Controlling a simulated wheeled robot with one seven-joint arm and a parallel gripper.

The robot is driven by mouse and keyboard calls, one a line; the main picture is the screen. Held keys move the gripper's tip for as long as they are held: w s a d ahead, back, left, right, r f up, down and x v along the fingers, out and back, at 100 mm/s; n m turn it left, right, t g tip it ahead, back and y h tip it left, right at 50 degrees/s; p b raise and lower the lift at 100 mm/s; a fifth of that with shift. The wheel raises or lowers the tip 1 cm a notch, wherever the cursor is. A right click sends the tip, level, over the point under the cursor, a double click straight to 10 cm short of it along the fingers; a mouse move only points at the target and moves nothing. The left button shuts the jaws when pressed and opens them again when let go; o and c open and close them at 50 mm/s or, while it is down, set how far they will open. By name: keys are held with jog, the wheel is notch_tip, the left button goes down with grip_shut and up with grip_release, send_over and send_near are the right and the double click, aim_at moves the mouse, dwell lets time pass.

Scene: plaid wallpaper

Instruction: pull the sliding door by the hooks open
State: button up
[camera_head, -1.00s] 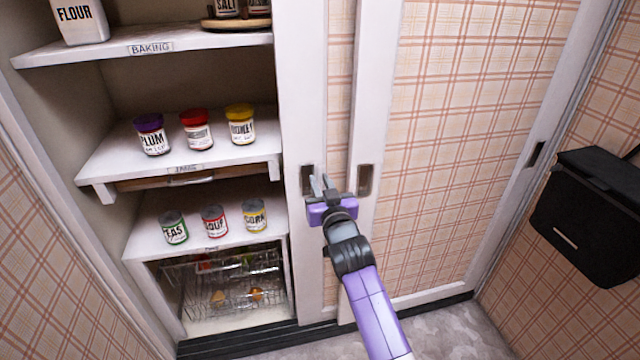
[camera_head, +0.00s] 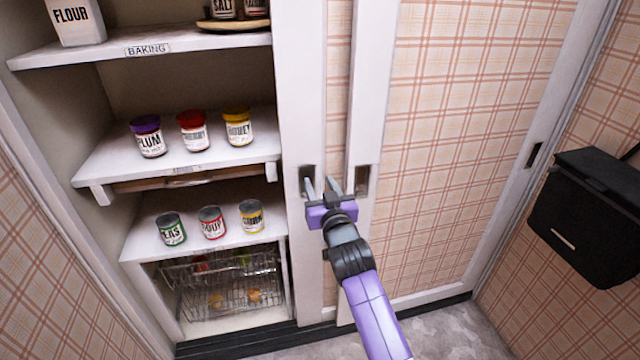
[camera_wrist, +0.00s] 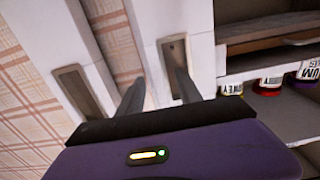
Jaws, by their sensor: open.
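Two plaid sliding doors with white frames overlap at the right of the open pantry. The partly covered door has a dark recessed pull (camera_head: 308,172) on its left frame. The door overlapping it has a pull (camera_head: 362,180) on its left frame and another (camera_head: 534,155) near its right edge. My gripper (camera_head: 321,181) is open and empty, its left finger in front of the covered door's pull. In the wrist view one finger overlaps that pull (camera_wrist: 174,52); the other lies between the two pulls. I cannot tell whether a finger is inside the recess. No hooks are clearly visible.
A black box (camera_head: 590,215) hangs on the right wall. The left shelves hold a flour container (camera_head: 75,20), jars (camera_head: 193,131), cans (camera_head: 212,222) and a wire basket (camera_head: 225,290). Grey floor (camera_head: 440,335) is clear in front of the doors.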

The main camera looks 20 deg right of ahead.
jog(key=s+p, duration=0.1)
jog(key=s, duration=0.6)
jog(key=shift+s+a, duration=0.1)
jog(key=shift+r, duration=0.1)
jog(key=s+r+n+t+y, duration=0.1)
jog(key=s+r+t, duration=0.1)
jog(key=s+r, duration=0.2)
jog(key=s+d+f+g, duration=0.1)
jog(key=s+f+g, duration=0.25)
jog(key=s, duration=2.05)
jog(key=s+d+f+g, duration=0.15)
jog(key=s+f, duration=0.25)
jog(key=s, duration=2.1)
notch_tip(320, 180, up, 15)
jog(key=p, duration=1.5)
jog(key=shift+a+m, duration=0.3)
jog(key=shift+a, duration=0.05)
